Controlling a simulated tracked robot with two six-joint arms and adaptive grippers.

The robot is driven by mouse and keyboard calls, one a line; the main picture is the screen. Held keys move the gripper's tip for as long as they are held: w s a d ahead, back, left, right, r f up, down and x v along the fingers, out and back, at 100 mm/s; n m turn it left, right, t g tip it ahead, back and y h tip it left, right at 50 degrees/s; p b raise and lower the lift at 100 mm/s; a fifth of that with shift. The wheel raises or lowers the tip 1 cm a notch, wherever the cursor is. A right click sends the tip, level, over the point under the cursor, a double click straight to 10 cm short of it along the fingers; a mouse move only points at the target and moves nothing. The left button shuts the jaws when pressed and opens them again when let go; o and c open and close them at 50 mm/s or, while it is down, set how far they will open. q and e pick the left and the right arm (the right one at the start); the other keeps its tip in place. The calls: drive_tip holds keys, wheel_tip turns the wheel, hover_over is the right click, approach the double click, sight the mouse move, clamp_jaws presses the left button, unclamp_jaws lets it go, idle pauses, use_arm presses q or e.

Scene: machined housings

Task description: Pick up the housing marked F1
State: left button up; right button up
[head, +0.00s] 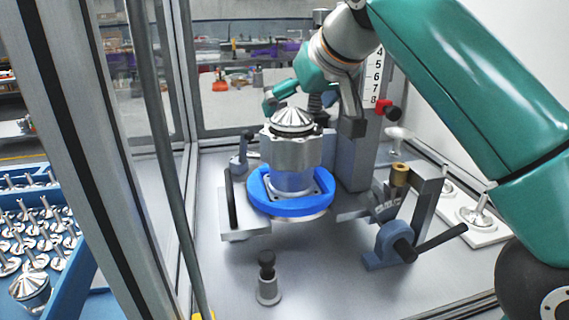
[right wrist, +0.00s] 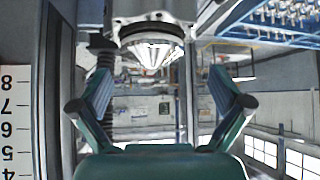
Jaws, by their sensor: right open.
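A metal housing (head: 291,154) with a finned conical top stands upright in a blue ring fixture (head: 290,205) in the middle of the head view. I cannot read an F1 mark on it. My right gripper (head: 311,113) is open and empty, just above and behind the housing's top, its fingers spread. In the right wrist view, which is upside down, the finned cone (right wrist: 152,56) shows at the top middle, beyond and between the open fingertips (right wrist: 161,85). The gripper does not appear closed on it. My left gripper is not in view.
A grey column with a number scale (head: 376,75) stands right behind the fixture. A blue lever clamp (head: 392,243) is at front right, and a black-knobbed post (head: 268,280) in front. A blue tray (head: 45,225) of metal parts lies left, beyond the enclosure frame.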

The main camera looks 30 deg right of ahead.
sight(297, 113)
drive_tip(key=shift+w+d+f, duration=0.25)
drive_tip(key=shift+d+f, duration=0.2)
drive_tip(key=shift+f, duration=0.05)
drive_tip(key=b+x, duration=0.1)
drive_tip(key=x, duration=0.3)
drive_tip(key=shift+w+d, duration=0.1)
drive_tip(key=shift+c, duration=0.3)
drive_tip(key=c, duration=1.6)
drive_tip(key=shift+r, duration=0.2)
